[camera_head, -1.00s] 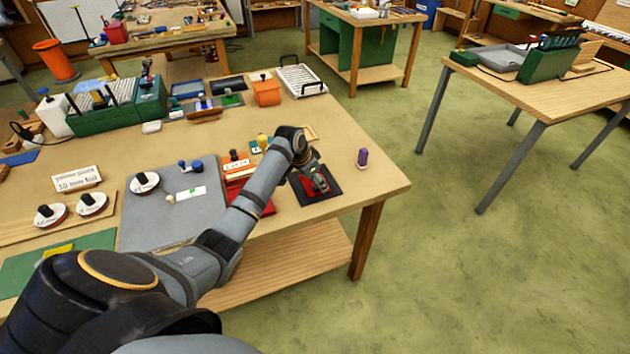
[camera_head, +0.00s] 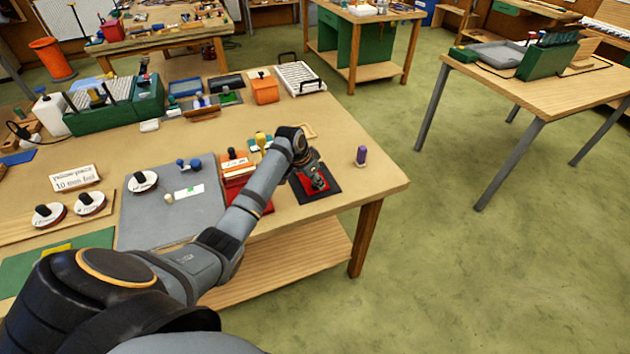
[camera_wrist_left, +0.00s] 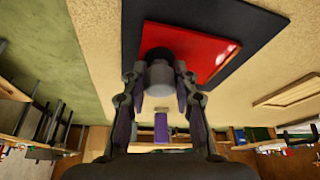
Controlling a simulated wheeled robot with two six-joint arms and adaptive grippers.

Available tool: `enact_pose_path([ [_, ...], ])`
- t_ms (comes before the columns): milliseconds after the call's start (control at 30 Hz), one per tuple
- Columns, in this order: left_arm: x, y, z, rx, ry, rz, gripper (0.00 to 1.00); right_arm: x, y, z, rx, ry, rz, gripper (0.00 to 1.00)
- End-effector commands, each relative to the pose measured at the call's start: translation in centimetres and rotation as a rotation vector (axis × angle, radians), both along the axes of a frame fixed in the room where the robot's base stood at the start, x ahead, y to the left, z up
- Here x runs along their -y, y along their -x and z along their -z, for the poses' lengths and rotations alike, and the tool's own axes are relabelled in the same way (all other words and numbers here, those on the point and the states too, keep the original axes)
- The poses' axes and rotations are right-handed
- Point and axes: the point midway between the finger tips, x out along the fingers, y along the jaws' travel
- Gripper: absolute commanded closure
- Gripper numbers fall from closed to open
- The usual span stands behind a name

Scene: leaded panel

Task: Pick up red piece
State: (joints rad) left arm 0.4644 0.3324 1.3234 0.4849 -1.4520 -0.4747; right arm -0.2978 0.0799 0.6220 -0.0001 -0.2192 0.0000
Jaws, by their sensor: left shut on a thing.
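The red piece (camera_head: 320,187) is a flat red plate with a dark grey knob (camera_wrist_left: 159,74) standing on it. It sits over the black mat (camera_head: 332,194) near the right end of the workbench; the plate (camera_wrist_left: 205,52) and mat (camera_wrist_left: 225,18) fill the top of the left wrist view. My left gripper (camera_head: 315,180) is above the plate, its fingers (camera_wrist_left: 160,88) shut around the knob. I cannot tell whether the plate touches the mat. The arm and gripper hide part of it in the head view. My right gripper is not in view.
A purple-topped knob (camera_head: 361,155) stands right of the mat. A red and orange tray (camera_head: 236,170) and a grey board (camera_head: 150,218) lie to the left. The bench's front right edge is close to the mat; bare bench top lies behind the purple knob.

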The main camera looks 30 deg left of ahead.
Motion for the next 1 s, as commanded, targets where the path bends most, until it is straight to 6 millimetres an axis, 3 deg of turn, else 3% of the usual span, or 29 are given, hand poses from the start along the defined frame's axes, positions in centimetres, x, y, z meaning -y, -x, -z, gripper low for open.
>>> enact_pose_path([
  [200, -0.1, -0.2, -2.7, 0.009, -0.003, 0.001, 1.00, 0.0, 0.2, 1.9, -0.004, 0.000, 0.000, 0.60],
  [433, 2.2, 4.3, -8.6, 0.009, -0.005, 0.003, 1.00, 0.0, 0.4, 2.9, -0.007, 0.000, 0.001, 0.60],
  [700, 5.3, 10.3, -11.6, 0.003, -0.002, 0.002, 1.00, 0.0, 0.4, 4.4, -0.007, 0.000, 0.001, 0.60],
  [1000, 6.4, 12.4, -12.9, 0.001, -0.001, 0.001, 1.00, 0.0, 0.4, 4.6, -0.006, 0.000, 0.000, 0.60],
])
